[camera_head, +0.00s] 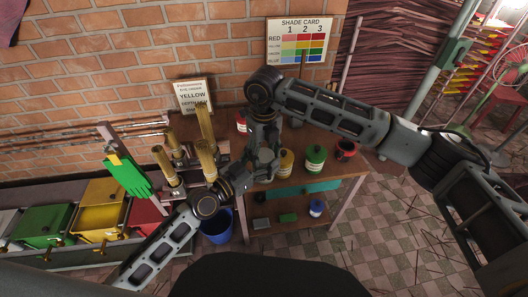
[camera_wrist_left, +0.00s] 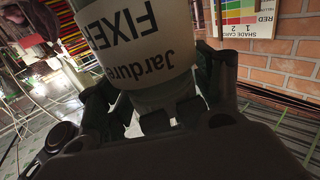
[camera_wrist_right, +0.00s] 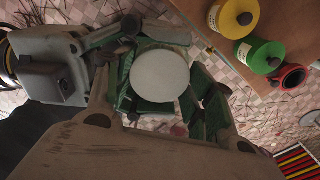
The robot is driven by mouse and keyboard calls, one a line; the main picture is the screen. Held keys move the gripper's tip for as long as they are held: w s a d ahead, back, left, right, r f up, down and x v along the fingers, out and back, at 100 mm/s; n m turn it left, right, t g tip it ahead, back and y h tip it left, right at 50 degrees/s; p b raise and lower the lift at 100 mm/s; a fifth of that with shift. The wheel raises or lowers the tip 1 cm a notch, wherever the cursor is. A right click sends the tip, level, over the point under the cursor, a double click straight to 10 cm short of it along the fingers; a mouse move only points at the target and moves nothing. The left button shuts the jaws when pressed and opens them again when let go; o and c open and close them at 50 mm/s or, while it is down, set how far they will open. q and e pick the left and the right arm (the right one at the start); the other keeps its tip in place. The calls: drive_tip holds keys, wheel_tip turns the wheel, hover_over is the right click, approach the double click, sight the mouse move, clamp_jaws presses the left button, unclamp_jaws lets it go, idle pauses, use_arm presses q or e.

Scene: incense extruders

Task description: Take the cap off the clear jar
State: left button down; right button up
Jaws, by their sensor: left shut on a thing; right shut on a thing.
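The clear jar (camera_wrist_left: 160,95) has a white label reading "Jardure FIXER" in the left wrist view. My left gripper (camera_wrist_left: 165,112) is shut on the jar, its fingers on either side of the body. A round pale cap (camera_wrist_right: 160,75) fills the space between the fingers of my right gripper (camera_wrist_right: 160,95), which is shut on it. In the head view my left gripper (camera_head: 248,175) and right gripper (camera_head: 264,150) meet close together above the table; the jar is largely hidden there. I cannot tell whether the cap still touches the jar.
A yellow jar (camera_head: 286,163), green jar (camera_head: 315,158) and red mug (camera_head: 345,148) stand on the wooden table (camera_head: 330,172). Brass extruder tubes (camera_head: 205,130) stand left. A blue bucket (camera_head: 216,226) is on the floor. Coloured bins (camera_head: 100,215) and a green glove (camera_head: 128,175) are far left.

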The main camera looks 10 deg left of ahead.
drive_tip(key=n, duration=0.6)
drive_tip(key=shift+n, duration=0.3)
drive_tip(key=o, duration=1.1)
drive_tip(key=shift+r, duration=2.25)
drive_tip(key=shift+c, duration=0.2)
